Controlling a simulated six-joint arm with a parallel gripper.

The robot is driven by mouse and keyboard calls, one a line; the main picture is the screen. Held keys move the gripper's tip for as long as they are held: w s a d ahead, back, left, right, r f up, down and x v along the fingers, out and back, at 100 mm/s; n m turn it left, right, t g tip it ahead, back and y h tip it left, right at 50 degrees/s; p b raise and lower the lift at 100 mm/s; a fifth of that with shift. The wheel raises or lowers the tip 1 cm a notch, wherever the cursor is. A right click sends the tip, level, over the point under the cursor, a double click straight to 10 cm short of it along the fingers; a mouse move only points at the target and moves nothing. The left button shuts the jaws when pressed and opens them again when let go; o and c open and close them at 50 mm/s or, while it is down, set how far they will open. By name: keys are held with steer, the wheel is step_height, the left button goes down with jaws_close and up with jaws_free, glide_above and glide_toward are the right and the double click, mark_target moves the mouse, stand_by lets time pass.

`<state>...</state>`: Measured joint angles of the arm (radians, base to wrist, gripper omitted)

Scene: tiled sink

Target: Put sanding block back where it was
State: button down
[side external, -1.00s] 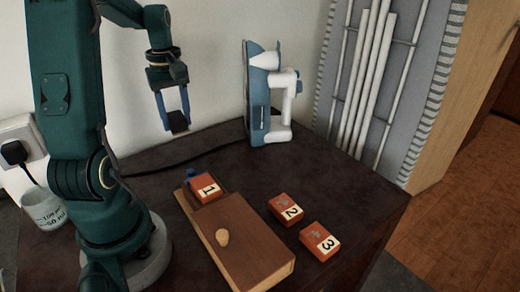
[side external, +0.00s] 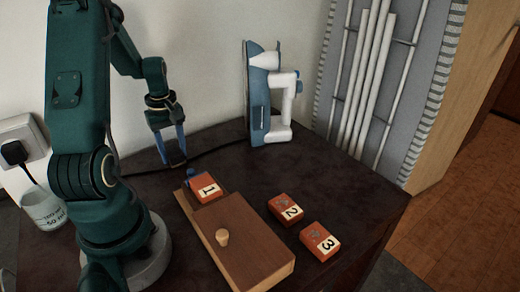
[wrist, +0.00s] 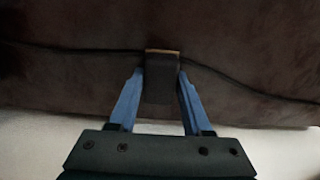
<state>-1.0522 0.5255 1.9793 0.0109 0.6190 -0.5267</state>
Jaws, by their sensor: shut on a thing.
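The sanding block (wrist: 160,82) is a dark grey block with a tan edge at its far end. My gripper (wrist: 160,85) is shut on it, with one blue finger on each side. In the side view my gripper (side external: 174,158) points down, low over the back left of the dark table, behind the wooden box. The block is small, dark and hard to make out there. I cannot tell whether it touches the table.
A wooden box (side external: 245,240) with a knobbed lid holds orange block 1 (side external: 207,189) at its open end. Orange blocks 2 (side external: 286,208) and 3 (side external: 320,240) lie to its right. A blue-white iron (side external: 270,100) stands behind. A dark cord (wrist: 235,85) runs near the gripper.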

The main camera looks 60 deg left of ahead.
mark_target(173, 150)
steer(key=shift+f, duration=0.1)
steer(key=shift+c, duration=1.7)
jaws_free()
step_height(173, 150, up, 12)
steer(key=w+d+r+m+t+y, duration=0.1)
steer(key=w+d+r+m, duration=0.1)
steer(key=d+m, duration=0.35)
steer(key=w+d+r+m+t, duration=0.1)
steer(key=w+d+r+m, duration=0.15)
steer(key=d, duration=0.55)
steer(key=s+d+f+m+t+h, duration=0.1)
steer(key=s+d+m+t, duration=0.2)
steer(key=d+m, duration=0.7)
steer(key=s+d, duration=0.2)
steer(key=shift+s+t, duration=0.3)
steer(key=shift+d, duration=0.1)
